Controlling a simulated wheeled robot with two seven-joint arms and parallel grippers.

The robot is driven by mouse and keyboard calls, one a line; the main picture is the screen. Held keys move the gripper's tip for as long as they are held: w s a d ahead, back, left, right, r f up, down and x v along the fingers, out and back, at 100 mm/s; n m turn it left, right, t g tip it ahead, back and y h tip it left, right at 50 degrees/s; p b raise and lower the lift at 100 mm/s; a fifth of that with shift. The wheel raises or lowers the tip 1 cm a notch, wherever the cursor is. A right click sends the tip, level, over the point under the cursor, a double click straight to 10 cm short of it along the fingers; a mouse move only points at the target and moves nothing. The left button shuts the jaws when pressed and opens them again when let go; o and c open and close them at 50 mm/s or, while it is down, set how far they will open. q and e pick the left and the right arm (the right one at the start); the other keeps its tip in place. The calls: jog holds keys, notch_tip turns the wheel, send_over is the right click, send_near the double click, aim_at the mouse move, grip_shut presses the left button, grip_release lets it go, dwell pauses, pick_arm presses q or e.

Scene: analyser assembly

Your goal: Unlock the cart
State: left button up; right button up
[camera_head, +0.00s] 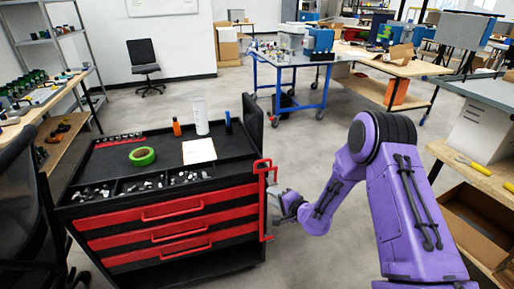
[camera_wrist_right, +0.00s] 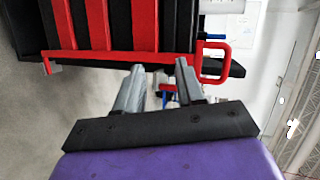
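The cart (camera_head: 170,215) is black with red drawer fronts and stands at the left of centre in the head view. A red upright bar (camera_head: 264,205) runs down its right front edge, with a red loop handle at the top. In the wrist view the red bar (camera_wrist_right: 85,57) lies across the picture, with the loop handle (camera_wrist_right: 226,62) at its right end. My right gripper (camera_head: 275,207) is beside the bar. In the wrist view its two fingers (camera_wrist_right: 159,68) are apart, with their tips close to the bar; I cannot tell whether they touch it. My left gripper is not in view.
On the cart top are a green tape roll (camera_head: 142,156), a white cylinder (camera_head: 200,116), an orange bottle (camera_head: 177,127), a paper sheet (camera_head: 199,151) and small parts. A wooden workbench (camera_head: 490,176) stands at the right.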

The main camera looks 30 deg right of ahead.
jog(key=m+t+y, duration=0.1)
jog(key=t, duration=0.1)
send_near(264, 161)
jog(key=x, duration=0.3)
jog(key=p+x, duration=0.1)
jog(key=x, duration=0.8)
jog(key=shift+w+f+p, duration=0.15)
jog(key=shift+p, duration=0.25)
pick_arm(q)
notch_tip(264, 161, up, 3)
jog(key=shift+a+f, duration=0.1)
pick_arm(e)
jog(key=shift+c, duration=0.3)
grip_shut()
